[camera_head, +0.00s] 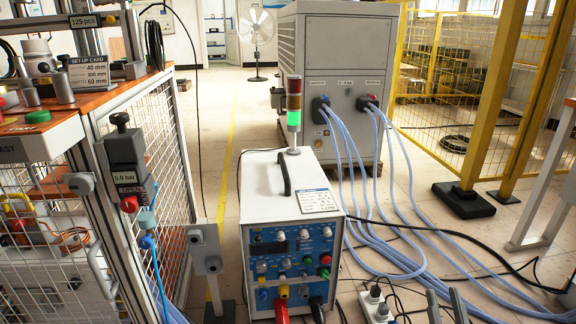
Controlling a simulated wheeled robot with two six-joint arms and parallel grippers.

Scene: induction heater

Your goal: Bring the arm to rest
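My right gripper (443,296) shows only at the bottom edge, right of centre. Its two dark grey fingers stand apart with nothing visible between them. The fingers appear in front of the floor with its cables, to the right of the white induction heater (266,212). The heater has a blue control panel with knobs and buttons, a black top handle and a red connector at its lower front. Its signal tower (293,115) is lit green. My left gripper is out of view.
A mesh-fenced workbench (125,98) stands at left. A grey cabinet (338,80) behind the heater feeds pale blue hoses (375,215) across the floor. A white power strip (374,306) lies left of the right gripper. A yellow-framed fence (455,60) stands at back right.

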